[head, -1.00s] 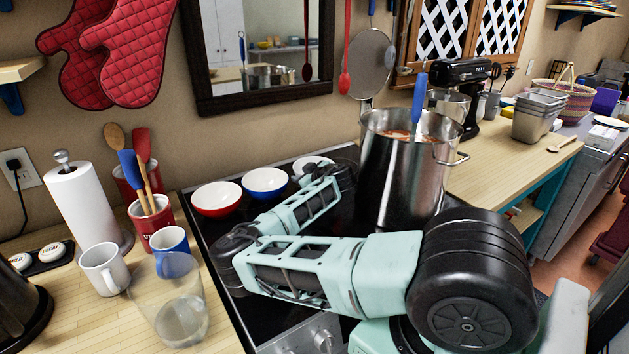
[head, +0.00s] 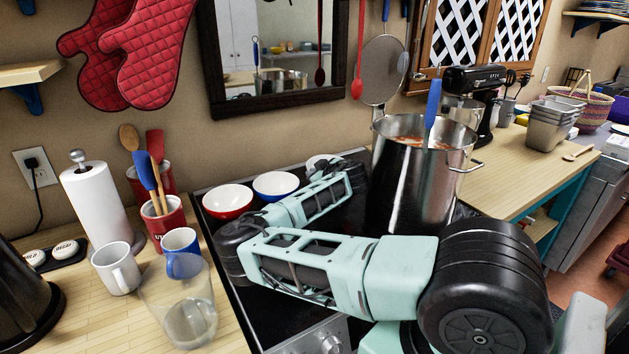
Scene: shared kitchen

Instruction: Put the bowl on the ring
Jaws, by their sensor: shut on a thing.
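A bowl with a white inside (head: 322,160) is at the back of the black stove, behind the end of my arm. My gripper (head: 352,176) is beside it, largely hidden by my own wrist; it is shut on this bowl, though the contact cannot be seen. The bowl's outer colour is hidden. A red bowl (head: 228,202) and a blue bowl (head: 276,186), both white inside, stand on the stove to its left. The ring cannot be made out; my arm covers much of the stove top (head: 290,328).
A tall steel pot (head: 410,185) with a blue-handled utensil stands close to the right of my gripper. A clear glass (head: 180,305), a white mug (head: 117,268) and a blue mug (head: 181,250) stand on the left counter. The wall is close behind the bowls.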

